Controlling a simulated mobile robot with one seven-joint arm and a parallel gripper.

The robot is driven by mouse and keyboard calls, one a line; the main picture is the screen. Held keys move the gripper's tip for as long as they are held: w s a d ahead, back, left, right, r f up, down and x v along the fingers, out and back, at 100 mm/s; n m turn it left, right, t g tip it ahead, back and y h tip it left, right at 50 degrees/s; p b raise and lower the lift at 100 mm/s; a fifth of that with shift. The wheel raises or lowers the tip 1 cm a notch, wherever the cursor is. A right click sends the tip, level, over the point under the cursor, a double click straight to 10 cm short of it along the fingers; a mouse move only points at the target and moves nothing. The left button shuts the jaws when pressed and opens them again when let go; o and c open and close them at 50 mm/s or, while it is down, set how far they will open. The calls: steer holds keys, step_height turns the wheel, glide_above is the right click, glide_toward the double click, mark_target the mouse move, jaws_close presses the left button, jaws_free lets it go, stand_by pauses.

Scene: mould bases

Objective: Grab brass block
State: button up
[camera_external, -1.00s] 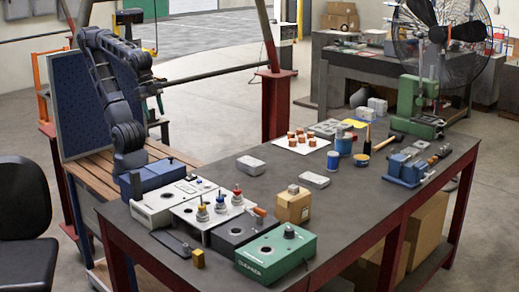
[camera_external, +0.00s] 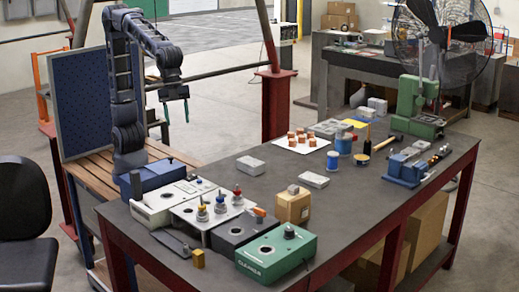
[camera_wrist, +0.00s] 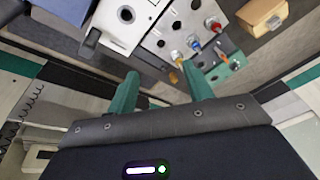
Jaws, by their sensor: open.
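The brass block is a small yellow-gold block (camera_external: 198,258) standing near the front edge of the dark table in the external view. It is beside the boxed instruments, left of the green box.
A white box (camera_external: 152,208), a plate with coloured knobs (camera_external: 190,212), a black box (camera_external: 233,229) and a green box (camera_external: 275,256) stand close to the block. A cardboard box (camera_external: 293,207) stands behind them. A dark flat bar (camera_external: 170,241) lies left of the block.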

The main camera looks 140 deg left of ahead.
steer(key=w+d+f+m, duration=0.3)
steer(key=w+d, duration=0.1)
steer(key=w, duration=0.6)
steer(key=m+g+h, duration=0.1)
steer(key=m+g, duration=0.2)
steer(key=m, duration=0.4)
glide_toward(198, 252)
steer(key=shift+d+f, duration=0.15)
steer(key=shift+f, duration=0.75)
steer(key=shift+s+d+f, duration=0.1)
steer(key=shift+d+f, duration=0.15)
steer(key=shift+f, duration=1.45)
steer(key=shift+d+f, duration=0.25)
steer(key=shift+f, duration=1.45)
steer(key=shift+s+d+f, duration=0.1)
steer(key=shift+d+f, duration=0.2)
steer(key=shift+f, duration=1.4)
jaws_close()
